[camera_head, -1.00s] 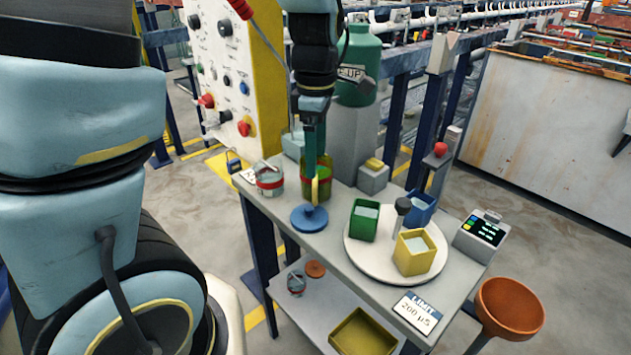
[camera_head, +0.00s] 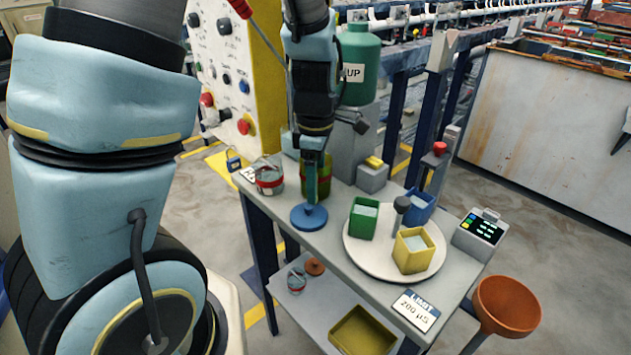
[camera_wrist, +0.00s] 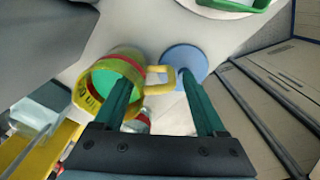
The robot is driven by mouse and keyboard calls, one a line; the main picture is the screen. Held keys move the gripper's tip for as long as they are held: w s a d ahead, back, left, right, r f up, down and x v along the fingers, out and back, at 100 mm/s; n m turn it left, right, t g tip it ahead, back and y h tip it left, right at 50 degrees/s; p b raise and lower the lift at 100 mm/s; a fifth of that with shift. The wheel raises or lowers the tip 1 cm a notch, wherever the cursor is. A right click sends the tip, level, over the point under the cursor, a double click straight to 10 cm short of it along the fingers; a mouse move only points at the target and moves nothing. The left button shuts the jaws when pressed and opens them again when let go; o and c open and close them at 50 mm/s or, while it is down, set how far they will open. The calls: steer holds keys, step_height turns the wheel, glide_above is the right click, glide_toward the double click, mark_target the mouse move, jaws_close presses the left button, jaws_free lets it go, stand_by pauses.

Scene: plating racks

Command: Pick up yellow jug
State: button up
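The yellow jug (camera_wrist: 92,88) shows in the wrist view, with a red band, green inside and a yellow handle (camera_wrist: 165,79). In the head view the jug (camera_head: 325,178) stands on the table, partly hidden behind my gripper (camera_head: 311,203). In the wrist view my gripper (camera_wrist: 155,76) is open, its two green fingers spread. The handle lies between the fingers in that picture; the left finger overlaps the jug's near side. I cannot tell whether they touch.
A blue disc (camera_head: 309,218) with a knob lies right by the fingertips. A grey pot with a red band (camera_head: 269,180) stands left of the jug. To the right a round white tray (camera_head: 372,262) holds green, yellow and blue square containers.

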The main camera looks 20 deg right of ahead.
jaws_close()
stand_by(0.3)
stand_by(0.3)
